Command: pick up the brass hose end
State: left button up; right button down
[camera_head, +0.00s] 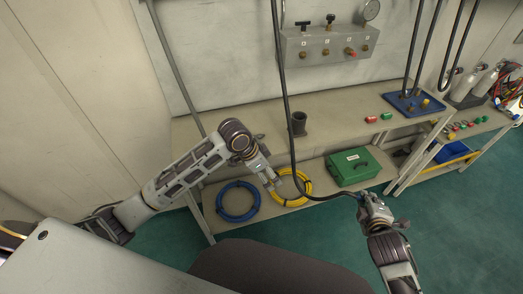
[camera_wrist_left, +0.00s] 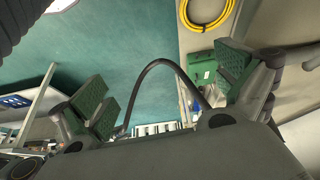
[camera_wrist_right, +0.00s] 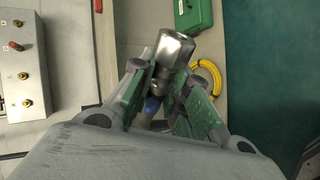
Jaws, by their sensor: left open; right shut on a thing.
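A black hose (camera_head: 285,90) hangs from above, loops down past the workbench and runs to my right gripper (camera_head: 366,200). In the right wrist view that gripper is shut on a metal hose end (camera_wrist_right: 174,48), a shiny cylinder that looks silvery grey there. Its lower part is hidden between the green finger pads. My left gripper (camera_head: 270,180) is open and empty in front of the bench, near the hanging hose. The hose also arcs between its spread fingers in the left wrist view (camera_wrist_left: 160,68), apparently beyond them. Small brass-coloured pieces (camera_head: 425,103) stand in a blue tray.
The blue tray (camera_head: 394,99) lies on the workbench (camera_head: 340,122). A grey valve panel (camera_head: 327,42) is on the wall. A dark cup-like holder (camera_head: 299,123) stands on the bench. The lower shelf holds a green box (camera_head: 354,167), a blue coil (camera_head: 237,202) and a yellow coil (camera_head: 291,187).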

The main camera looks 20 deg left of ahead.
jog(key=shift+s+a, duration=0.1)
jog(key=shift+a, duration=0.05)
pick_arm(q)
jog(key=w+a+r+m, duration=0.1)
jog(key=w+a+r, duration=0.7)
jog(key=r, duration=0.3)
jog(key=shift+w+a+r+g, duration=0.3)
jog(key=shift+a+g, duration=0.1)
jog(key=shift+a, duration=0.5)
jog(key=x, duration=0.6)
jog(key=shift+w+d+f, duration=0.1)
jog(key=shift+f, duration=0.35)
